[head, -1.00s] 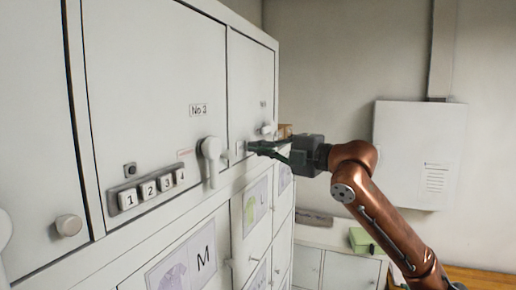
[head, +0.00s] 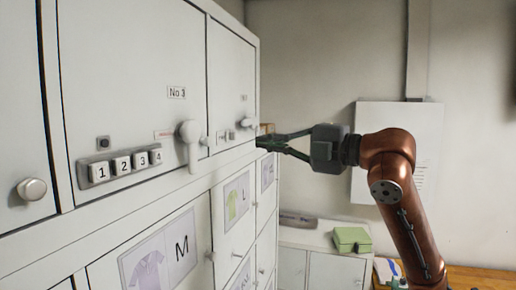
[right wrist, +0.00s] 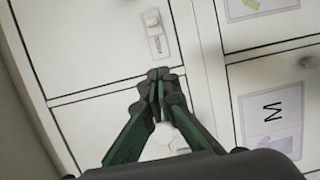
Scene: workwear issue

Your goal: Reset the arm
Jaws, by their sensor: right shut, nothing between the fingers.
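My right gripper (head: 262,143) is shut and empty. In the head view its fingertips are beside the right edge of the white locker cabinet (head: 130,200), level with the row of handles, and my copper-coloured arm comes in from the right. The right wrist view shows the same gripper (right wrist: 160,78) with its green-grey fingers together in front of the cabinet doors. Whether the fingertips touch the cabinet I cannot tell. My left gripper is in neither view.
The door marked No 3 (head: 140,80) has a white lever handle (head: 188,140) and a keypad (head: 120,165). A green box (head: 352,240) sits on a low cabinet at the back. A white wall box (head: 430,150) hangs behind my arm. Space between cabinet and arm is open.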

